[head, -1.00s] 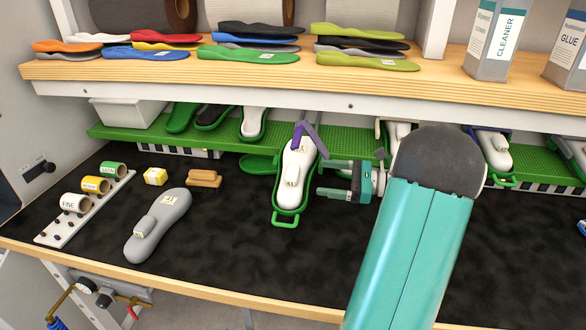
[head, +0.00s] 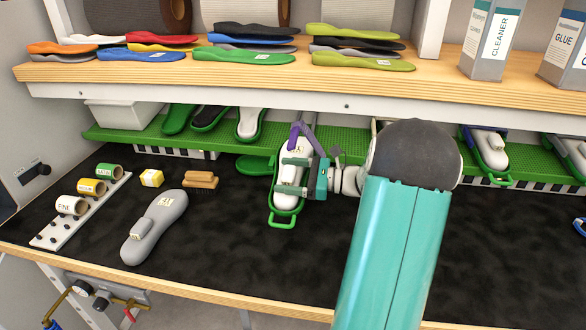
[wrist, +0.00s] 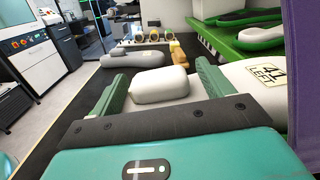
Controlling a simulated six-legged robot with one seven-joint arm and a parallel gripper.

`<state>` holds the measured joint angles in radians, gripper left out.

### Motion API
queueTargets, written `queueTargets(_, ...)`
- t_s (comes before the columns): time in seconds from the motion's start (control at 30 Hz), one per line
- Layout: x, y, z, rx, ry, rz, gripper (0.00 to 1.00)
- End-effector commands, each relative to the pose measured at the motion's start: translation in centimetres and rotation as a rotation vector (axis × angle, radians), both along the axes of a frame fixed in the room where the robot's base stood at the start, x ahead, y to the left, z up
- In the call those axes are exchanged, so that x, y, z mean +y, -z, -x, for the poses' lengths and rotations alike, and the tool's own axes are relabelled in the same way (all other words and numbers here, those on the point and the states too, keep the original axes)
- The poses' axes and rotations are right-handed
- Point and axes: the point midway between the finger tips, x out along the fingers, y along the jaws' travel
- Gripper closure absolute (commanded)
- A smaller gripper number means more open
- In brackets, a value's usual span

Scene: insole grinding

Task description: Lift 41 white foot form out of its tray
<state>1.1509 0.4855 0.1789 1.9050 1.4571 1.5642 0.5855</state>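The white foot form (head: 287,201) lies in its green tray (head: 282,223) on the black bench mat, below the green rack. A purple piece (head: 300,139) stands over its far end. The wrist view shows the form's "41 LEFT" label (wrist: 268,74) and its raised white block (wrist: 160,84). My gripper (head: 296,177) is at the form, reaching in from the right. In the wrist view its green fingers (wrist: 157,82) stand apart, one on each side of the block, with gaps showing. The arm hides part of the form in the head view.
The green rack (head: 360,145) with other forms and the wooden shelf (head: 300,68) are behind. The mat in front is clear.

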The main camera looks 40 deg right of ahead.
Motion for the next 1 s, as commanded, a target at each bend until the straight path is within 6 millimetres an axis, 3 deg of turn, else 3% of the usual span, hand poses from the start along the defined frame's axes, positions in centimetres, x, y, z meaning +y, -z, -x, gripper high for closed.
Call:
queueTargets(0.03, 0.0, 0.0, 0.0, 0.0, 0.0, 0.0, 0.28)
queueTargets(0.27, 0.0, 0.0, 0.0, 0.0, 0.0, 0.0, 0.73)
queueTargets(0.67, 0.0, -0.7, 0.0, -0.001, 0.0, 0.002, 0.73)
queueTargets(0.9, 0.0, -3.7, 0.0, -0.004, -0.001, 0.005, 0.73)
queueTargets(1.0, 1.6, -3.6, 1.3, 0.002, -0.001, 0.0, 0.73)
